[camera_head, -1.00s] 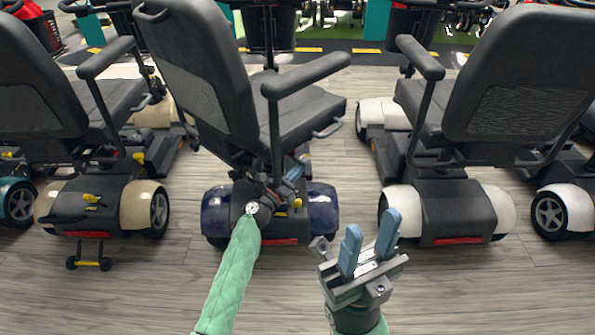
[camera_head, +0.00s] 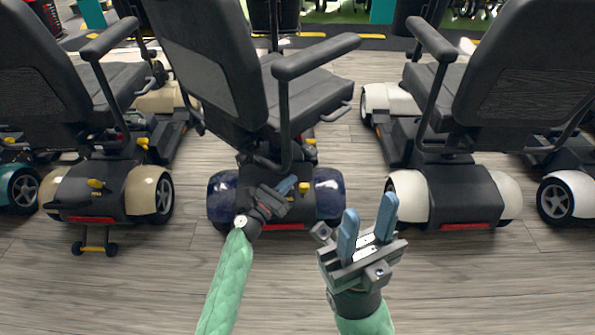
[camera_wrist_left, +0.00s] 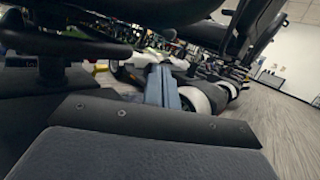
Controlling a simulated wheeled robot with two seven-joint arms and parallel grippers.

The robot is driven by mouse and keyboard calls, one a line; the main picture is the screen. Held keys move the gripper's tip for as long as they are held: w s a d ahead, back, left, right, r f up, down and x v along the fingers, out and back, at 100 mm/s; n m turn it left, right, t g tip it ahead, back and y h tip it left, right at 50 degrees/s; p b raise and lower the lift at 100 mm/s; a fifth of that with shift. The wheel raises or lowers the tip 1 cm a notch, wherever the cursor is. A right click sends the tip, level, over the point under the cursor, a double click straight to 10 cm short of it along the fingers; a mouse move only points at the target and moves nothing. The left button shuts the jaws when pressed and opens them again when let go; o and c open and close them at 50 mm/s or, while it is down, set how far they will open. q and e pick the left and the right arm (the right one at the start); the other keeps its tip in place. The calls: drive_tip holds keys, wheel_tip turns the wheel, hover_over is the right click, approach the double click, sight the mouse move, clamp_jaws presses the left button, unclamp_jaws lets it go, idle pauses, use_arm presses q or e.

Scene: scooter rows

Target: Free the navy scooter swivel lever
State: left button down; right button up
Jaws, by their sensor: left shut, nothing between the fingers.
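The navy scooter (camera_head: 329,193) stands in the middle of the head view, its back towards me and its black seat (camera_head: 312,96) above the rear cover. Two yellow parts show on it: one (camera_head: 311,141) below the seat and one (camera_head: 304,187) low on the rear cover. I cannot tell for certain which is the swivel lever. My left gripper (camera_head: 288,184) is shut and empty, over the rear cover beside the lower yellow part; contact is unclear. Its blue fingers (camera_wrist_left: 162,85) lie together in the left wrist view. My right gripper (camera_head: 369,206) is open and empty, nearer me.
A cream scooter (camera_head: 145,188) with a small rear wheel bar stands to the left, a white-fendered scooter (camera_head: 409,193) to the right. More scooters stand at both edges. The seat back and armrest (camera_head: 317,54) overhang the left gripper's surroundings. The floor in front is clear.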

use_arm(q)
drive_tip(key=shift+v, duration=0.85)
